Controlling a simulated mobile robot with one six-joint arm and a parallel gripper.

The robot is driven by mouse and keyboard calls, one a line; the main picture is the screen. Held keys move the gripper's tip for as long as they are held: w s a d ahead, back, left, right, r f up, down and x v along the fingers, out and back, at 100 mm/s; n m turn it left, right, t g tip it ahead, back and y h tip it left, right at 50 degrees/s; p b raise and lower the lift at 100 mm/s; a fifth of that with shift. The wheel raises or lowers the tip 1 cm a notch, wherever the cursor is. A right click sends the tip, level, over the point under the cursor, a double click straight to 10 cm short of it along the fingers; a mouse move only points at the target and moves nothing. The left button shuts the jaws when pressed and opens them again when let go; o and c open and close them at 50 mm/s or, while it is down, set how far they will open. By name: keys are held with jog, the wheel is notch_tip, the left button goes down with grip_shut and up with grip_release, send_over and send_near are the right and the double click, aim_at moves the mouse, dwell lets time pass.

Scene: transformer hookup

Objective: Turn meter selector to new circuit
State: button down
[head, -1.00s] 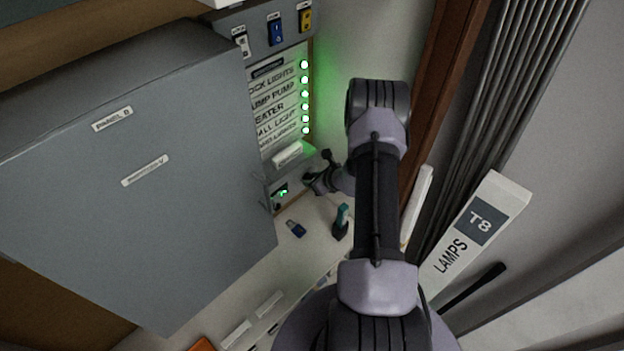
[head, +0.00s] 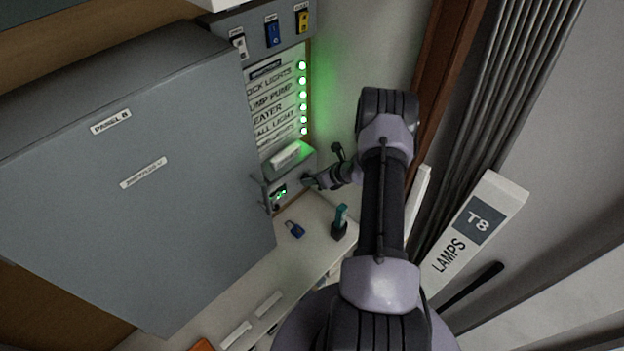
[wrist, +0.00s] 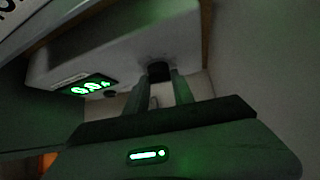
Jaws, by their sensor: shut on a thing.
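The meter (head: 290,172) is a grey box with a green lit display below the lit label panel in the head view. In the wrist view its underlit face (wrist: 120,55) and green display (wrist: 86,87) fill the upper left. A dark round selector knob (wrist: 159,70) sticks out of that face. My gripper (wrist: 160,82) has one finger on each side of the knob and is shut on it. In the head view my gripper (head: 309,181) is at the right side of the meter; the knob is hidden there.
A blue padlock (head: 295,229) and a teal-handled item in a dark holder (head: 340,222) are on the shelf below. The large grey panel box (head: 130,170) stands left. A wooden post (head: 440,90) and the LAMPS T8 box (head: 472,230) are to the right.

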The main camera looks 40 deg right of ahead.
aim_at(303, 177)
jog(key=c, duration=1.1)
grip_release()
jog(key=shift+r, duration=0.1)
jog(key=r, duration=0.2)
jog(key=s+r, duration=0.1)
jog(key=shift+a+r, duration=0.2)
jog(key=shift+a, duration=0.1)
jog(key=s+a, duration=0.2)
jog(key=s, duration=0.2)
jog(key=s+a+r+b, duration=0.1)
jog(key=s+a, duration=0.2)
jog(key=s, duration=0.1)
jog(key=s+a+b, duration=0.1)
jog(key=s+a, duration=0.2)
jog(key=s, duration=0.1)
jog(key=shift+s+r, duration=0.25)
